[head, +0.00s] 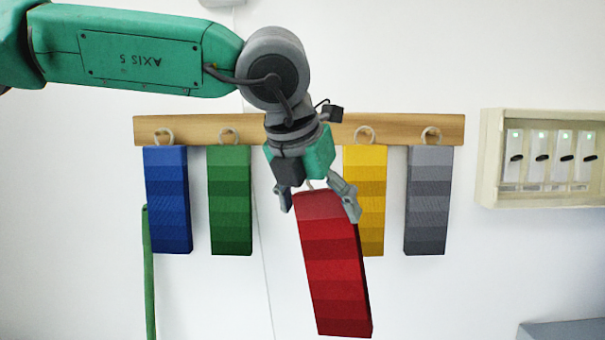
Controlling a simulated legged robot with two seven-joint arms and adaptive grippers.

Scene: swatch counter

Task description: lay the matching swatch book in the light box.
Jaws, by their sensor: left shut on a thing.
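My left gripper (320,205) is shut on the red swatch book (335,265) near its top end. The book hangs below the fingers, tilted with its lower end to the right, in front of the wall and partly over the yellow swatch book (366,190). Blue (168,200), green (230,200) and grey (428,200) swatch books hang by rings from a wooden rail (197,124). I cannot make out a light box in the head view. My right gripper is not in view.
A beige wall box (492,150) with several switches and small green lights is at the right. A green upright strip (150,280) stands at the left. A grey flat-topped thing (565,330) shows at the bottom right corner. The wall between is bare.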

